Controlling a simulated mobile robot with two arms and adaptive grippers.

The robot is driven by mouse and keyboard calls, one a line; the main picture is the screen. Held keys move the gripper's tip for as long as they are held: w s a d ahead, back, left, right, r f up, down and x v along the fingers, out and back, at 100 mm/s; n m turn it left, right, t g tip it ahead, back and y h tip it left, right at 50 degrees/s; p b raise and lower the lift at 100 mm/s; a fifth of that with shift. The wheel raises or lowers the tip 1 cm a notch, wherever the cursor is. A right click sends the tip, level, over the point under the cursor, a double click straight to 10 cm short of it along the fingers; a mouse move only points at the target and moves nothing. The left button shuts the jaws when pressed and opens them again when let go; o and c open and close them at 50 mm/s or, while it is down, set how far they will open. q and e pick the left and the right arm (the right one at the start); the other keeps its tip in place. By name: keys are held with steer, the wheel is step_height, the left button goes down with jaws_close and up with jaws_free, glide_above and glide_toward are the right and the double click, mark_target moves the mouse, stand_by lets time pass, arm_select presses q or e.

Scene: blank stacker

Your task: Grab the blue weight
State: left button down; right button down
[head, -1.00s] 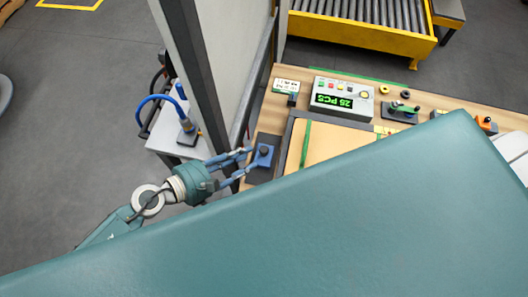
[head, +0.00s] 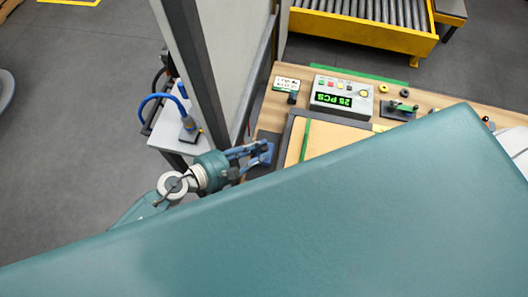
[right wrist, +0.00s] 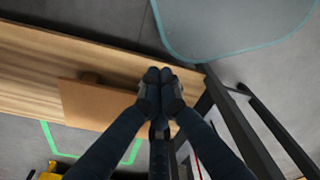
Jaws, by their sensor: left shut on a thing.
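The blue weight (head: 264,154) is at the left end of the wooden bench, over or beside a dark pad (head: 268,137). My left gripper (head: 266,152) is shut on it, with a blue finger on either side. The fingers hide much of the weight, and I cannot tell whether it is lifted clear of the pad. In the right wrist view my right gripper (right wrist: 160,78) has its fingertips together, with nothing visible between them. The right gripper is not visible in the head view.
A large teal panel (head: 300,220) covers the lower head view. A scale display (head: 340,97), a framed tan board (head: 325,140) and small tools are on the bench (head: 425,98). A grey post (head: 195,75) stands close to my left arm. A roller conveyor (head: 365,35) is behind.

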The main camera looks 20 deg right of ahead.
arm_select(q)
steer(key=shift+s+d+r, duration=0.1)
steer(key=shift+d+r, duration=0.05)
arm_select(e)
steer(key=shift+d, duration=0.5)
